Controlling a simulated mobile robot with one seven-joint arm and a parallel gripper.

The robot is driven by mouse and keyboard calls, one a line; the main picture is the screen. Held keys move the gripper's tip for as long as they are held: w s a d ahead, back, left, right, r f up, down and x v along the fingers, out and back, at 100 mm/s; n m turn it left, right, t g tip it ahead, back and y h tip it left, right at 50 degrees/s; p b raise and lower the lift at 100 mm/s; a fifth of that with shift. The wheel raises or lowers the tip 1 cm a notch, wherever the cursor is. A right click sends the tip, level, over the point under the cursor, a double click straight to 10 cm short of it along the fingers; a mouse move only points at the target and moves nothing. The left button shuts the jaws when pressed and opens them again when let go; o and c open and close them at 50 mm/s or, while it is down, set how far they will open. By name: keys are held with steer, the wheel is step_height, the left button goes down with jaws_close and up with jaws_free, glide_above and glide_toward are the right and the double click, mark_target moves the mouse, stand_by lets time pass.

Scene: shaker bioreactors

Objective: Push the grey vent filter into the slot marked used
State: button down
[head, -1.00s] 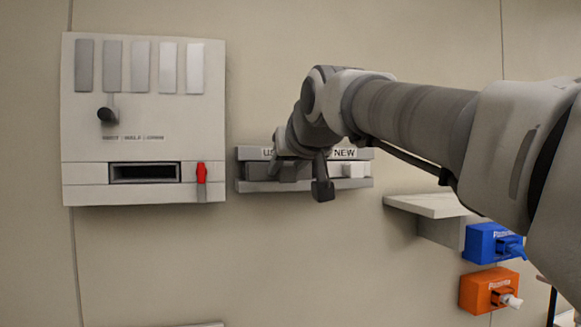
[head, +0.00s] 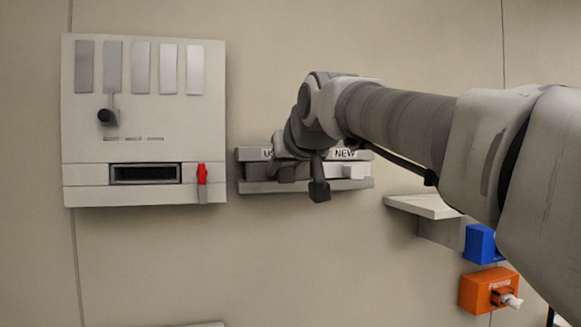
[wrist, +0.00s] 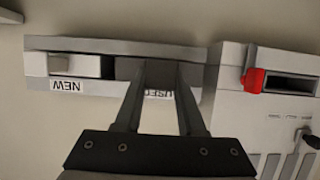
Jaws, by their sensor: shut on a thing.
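The holder (head: 355,184) is a grey wall rail with a slot marked NEW and a slot whose label is partly covered, reading as USED. It shows upside down in the wrist view (wrist: 200,52). My gripper (wrist: 165,66) is at the USED side, its fingers close against the rail and over the label. It is shut on the grey vent filter (wrist: 162,76), a grey block mostly hidden by the fingers. How deep the filter sits cannot be told. A white filter (head: 352,171) sits in the NEW slot, also seen in the wrist view (wrist: 75,65).
A pale wall panel (head: 140,70) with a dark knob (head: 106,117), a dark opening and a red lever (head: 202,173) stands left of the holder. A shelf (head: 425,206), a blue box (head: 479,245) and an orange box (head: 482,290) are at the right. The wall below the holder is clear.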

steer(key=shift+w+a+p, duration=0.2)
steer(key=shift+w+p, duration=0.1)
steer(key=shift+w, duration=0.35)
steer(key=shift+w+a+p, duration=0.15)
steer(key=shift+w+p, duration=0.15)
steer(key=shift+w, duration=0.35)
stand_by(1.3)
steer(key=shift+c, duration=2.1)
jaws_free()
steer(key=b+v, duration=0.2)
steer(key=v, duration=1.5)
steer(key=shift+s, duration=0.25)
steer(key=shift+r, duration=0.1)
steer(key=s+d+f+m+g+h, duration=0.1)
steer(key=s+d+f, duration=0.3)
steer(key=f, duration=0.9)
steer(key=s+d+f+m+g+h, duration=0.1)
steer(key=s+d+f+g, duration=0.2)
steer(key=f, duration=1.1)
steer(key=s+d+f+m+g+h, duration=0.1)
steer(key=s+d+f+g, duration=0.2)
steer(key=s+f, duration=0.5)
step_height(320, 180, down, 7)
steer(key=shift+s+d+r+h, duration=0.3)
steer(key=shift+d+h, duration=0.1)
steer(key=shift+d, duration=0.4)
